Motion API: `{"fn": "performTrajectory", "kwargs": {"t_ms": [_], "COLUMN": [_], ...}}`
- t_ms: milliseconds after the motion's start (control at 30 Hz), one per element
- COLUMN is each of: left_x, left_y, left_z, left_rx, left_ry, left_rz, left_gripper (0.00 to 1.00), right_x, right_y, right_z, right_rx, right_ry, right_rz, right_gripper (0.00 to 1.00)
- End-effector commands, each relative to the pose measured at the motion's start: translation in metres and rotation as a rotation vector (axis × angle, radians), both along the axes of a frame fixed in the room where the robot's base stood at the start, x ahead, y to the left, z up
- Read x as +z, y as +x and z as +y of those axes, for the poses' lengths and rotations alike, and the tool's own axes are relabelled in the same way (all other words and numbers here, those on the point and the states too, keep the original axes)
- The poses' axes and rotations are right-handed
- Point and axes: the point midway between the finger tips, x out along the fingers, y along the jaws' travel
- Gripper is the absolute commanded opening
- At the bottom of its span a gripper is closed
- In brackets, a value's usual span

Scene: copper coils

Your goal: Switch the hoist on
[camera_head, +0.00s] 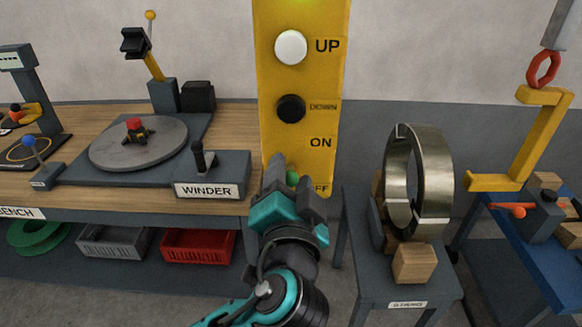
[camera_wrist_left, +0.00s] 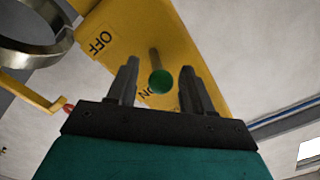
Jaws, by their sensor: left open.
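The yellow control panel (camera_head: 305,110) stands upright in the middle of the head view, with a white UP button (camera_head: 291,47), a black DOWN button (camera_head: 291,108) and ON and OFF labels. A switch lever with a green ball (camera_head: 292,177) sticks out beside these labels, its ball appearing nearer OFF in the head view. My left gripper (camera_head: 290,184) is open at the panel's lower end. In the left wrist view, the green ball (camera_wrist_left: 161,81) shows between the two spread fingers (camera_wrist_left: 158,66), with visible gaps on both sides. My right gripper is out of view.
A wooden bench (camera_head: 235,128) with a turntable and WINDER box (camera_head: 212,178) stands left. A metal coil (camera_head: 434,175) rests on a stand to the right. A yellow C-hook (camera_head: 530,140) hangs from a red ring (camera_head: 543,69) farther right, by a blue table (camera_head: 530,250).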

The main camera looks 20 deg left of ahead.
Motion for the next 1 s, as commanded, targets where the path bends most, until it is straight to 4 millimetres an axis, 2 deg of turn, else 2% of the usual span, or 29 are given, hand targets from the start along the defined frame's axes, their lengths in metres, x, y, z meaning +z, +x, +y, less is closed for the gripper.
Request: {"fn": "performTrajectory", "kwargs": {"t_ms": [367, 867, 1000], "left_x": [0.0000, -0.0001, 0.0017], "left_y": [-0.0013, -0.0011, -0.0009], "left_z": [-0.0004, -0.0006, -0.0006], "left_rx": [0.000, -0.001, 0.000], "left_ry": [0.000, 0.000, -0.004], "left_rz": [0.000, 0.001, 0.008], "left_gripper": [0.50, 0.02, 0.00], "right_x": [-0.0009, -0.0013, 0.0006], "right_y": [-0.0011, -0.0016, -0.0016], "right_z": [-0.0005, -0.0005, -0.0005], "right_rx": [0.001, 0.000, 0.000], "right_ry": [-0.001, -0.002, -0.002], "right_rz": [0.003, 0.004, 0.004], "right_gripper": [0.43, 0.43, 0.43]}}
